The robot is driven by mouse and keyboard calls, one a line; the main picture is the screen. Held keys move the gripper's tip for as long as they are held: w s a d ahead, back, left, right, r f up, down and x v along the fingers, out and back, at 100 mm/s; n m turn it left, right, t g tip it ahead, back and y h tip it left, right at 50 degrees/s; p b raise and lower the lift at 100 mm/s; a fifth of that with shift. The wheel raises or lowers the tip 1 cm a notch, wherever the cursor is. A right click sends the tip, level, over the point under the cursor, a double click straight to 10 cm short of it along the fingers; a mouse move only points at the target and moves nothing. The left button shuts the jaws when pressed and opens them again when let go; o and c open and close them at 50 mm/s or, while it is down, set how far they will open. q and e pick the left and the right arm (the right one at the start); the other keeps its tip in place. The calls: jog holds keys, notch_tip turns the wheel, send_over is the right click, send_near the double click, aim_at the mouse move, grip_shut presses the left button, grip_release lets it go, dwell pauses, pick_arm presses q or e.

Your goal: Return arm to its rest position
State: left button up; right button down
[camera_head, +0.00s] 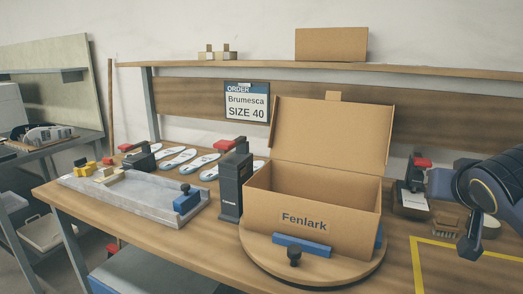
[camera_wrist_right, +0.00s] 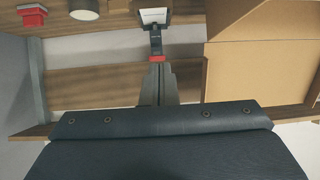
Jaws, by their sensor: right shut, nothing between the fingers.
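My right arm (camera_head: 490,185) comes in at the right edge of the head view, dark and bent. My right gripper (camera_head: 470,246) points down at its lower end, above the right part of the bench. In the right wrist view the gripper's grey fingers (camera_wrist_right: 158,85) are together with nothing between them. Beyond the fingertips is a black and red device with a white card (camera_wrist_right: 153,15). My left gripper is not in view.
An open cardboard box marked Fenlark (camera_head: 300,222) stands on a round wooden turntable (camera_head: 345,272), left of my right arm. A red-topped device (camera_head: 418,165) and a brush (camera_head: 446,222) are close by. Insoles (camera_head: 178,158) and a metal tray (camera_head: 130,203) lie farther left.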

jog(key=s+a+f+g+y, duration=0.1)
jog(key=s+a+f, duration=0.1)
jog(key=f, duration=0.3)
jog(key=s+a+f+n+y, duration=0.1)
jog(key=s+a+f+y, duration=0.1)
jog(key=s+a+f, duration=0.1)
jog(key=s+a+f+n+g+y, duration=0.1)
jog(key=s+a+f, duration=0.2)
jog(key=f, duration=0.3)
jog(key=shift+s+f+g, duration=0.3)
jog(key=shift+s+f, duration=0.1)
jog(key=shift+s, duration=0.15)
jog(key=s+a+f+n+g+y, duration=0.15)
jog(key=s+a+f+y, duration=0.35)
jog(key=s+a+f, duration=0.5)
notch_tip(320, 180, up, 14)
jog(key=p, duration=1.6)
jog(key=shift+d+g, duration=0.2)
jog(key=shift+g, duration=0.25)
jog(key=shift+w, duration=0.1)
